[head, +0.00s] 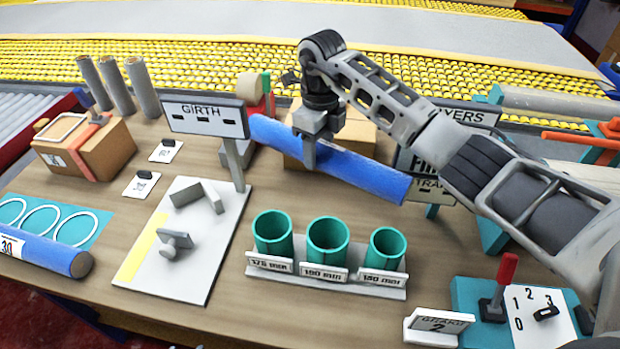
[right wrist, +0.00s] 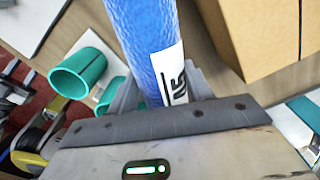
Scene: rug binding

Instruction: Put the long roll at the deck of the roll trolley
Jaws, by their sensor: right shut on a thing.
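My right gripper (head: 312,150) is shut on a long blue roll (head: 360,171) and holds it above the table, in front of a cardboard box. The roll is tilted, its right end lower in the head view. In the right wrist view the roll (right wrist: 142,40) runs between the fingers of the gripper (right wrist: 165,92), with a white printed label on its side. Another blue roll (head: 45,252) with a white label lies at the table's left edge. I cannot make out the roll trolley or its deck for certain. My left gripper is out of view.
Several green cups (head: 327,246) stand in a row at the table's front. A GIRTH sign (head: 205,118) stands left of the held roll. A box (head: 85,150), upright grey rolls (head: 115,85) and a control panel (head: 535,318) are also on the table.

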